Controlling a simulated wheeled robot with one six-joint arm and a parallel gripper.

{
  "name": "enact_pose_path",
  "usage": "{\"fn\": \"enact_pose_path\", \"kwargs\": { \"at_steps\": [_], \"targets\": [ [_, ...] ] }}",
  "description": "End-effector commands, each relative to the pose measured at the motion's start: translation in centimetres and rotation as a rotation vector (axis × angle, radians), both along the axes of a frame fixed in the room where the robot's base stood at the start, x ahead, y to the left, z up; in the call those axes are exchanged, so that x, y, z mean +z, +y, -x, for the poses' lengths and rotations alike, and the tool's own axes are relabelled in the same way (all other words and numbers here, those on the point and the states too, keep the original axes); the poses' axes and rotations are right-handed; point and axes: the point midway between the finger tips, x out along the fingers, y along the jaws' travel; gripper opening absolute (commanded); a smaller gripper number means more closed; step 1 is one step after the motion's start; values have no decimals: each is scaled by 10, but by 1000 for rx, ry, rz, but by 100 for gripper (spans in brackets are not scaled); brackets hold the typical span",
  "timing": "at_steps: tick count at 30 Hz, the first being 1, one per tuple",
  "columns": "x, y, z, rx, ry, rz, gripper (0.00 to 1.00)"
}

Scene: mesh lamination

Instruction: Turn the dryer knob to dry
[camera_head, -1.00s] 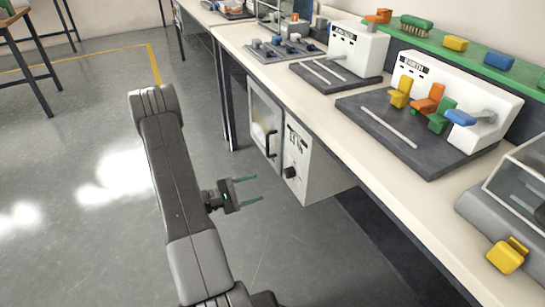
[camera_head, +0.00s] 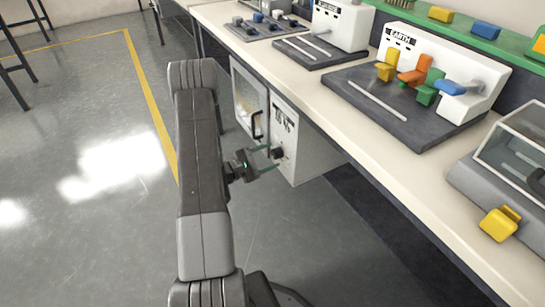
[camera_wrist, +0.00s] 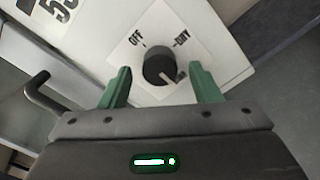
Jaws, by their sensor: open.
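The dryer (camera_head: 312,158) is a white cabinet under the bench, with a glass door (camera_head: 247,92) and a dark handle at its left. Its round black knob (camera_wrist: 158,65) sits on a white plate (camera_wrist: 128,60) marked OFF at upper left and DRY at upper right. A pale mark shows at the knob's lower right edge. In the head view the knob (camera_head: 277,153) is small. My gripper (camera_head: 270,159) is open, facing the dryer front. In the wrist view its green fingers (camera_wrist: 160,84) stand either side of the knob, with visible gaps; whether they reach its depth is unclear.
The door handle (camera_wrist: 36,92) sticks out left of my gripper in the wrist view. The bench top (camera_head: 340,125) overhangs above, carrying white machines, coloured blocks and a yellow block (camera_head: 499,224) near its front edge. Open grey floor lies to the left.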

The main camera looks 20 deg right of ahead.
Motion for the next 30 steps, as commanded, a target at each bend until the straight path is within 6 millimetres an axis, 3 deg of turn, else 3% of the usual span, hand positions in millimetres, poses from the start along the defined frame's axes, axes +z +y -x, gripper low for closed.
{"fn": "enact_pose_path", "kwargs": {
  "at_steps": [6, 15, 16, 23, 30],
  "targets": [
    [0, -17, -1, -1, 0, 1, 57],
    [0, -19, -2, 1, 1, 1, 57],
    [0, -19, -2, 1, 1, 1, 55],
    [0, -19, -1, 1, 0, 1, 13],
    [0, -19, -1, 0, 17, 1, 13]
  ]
}}
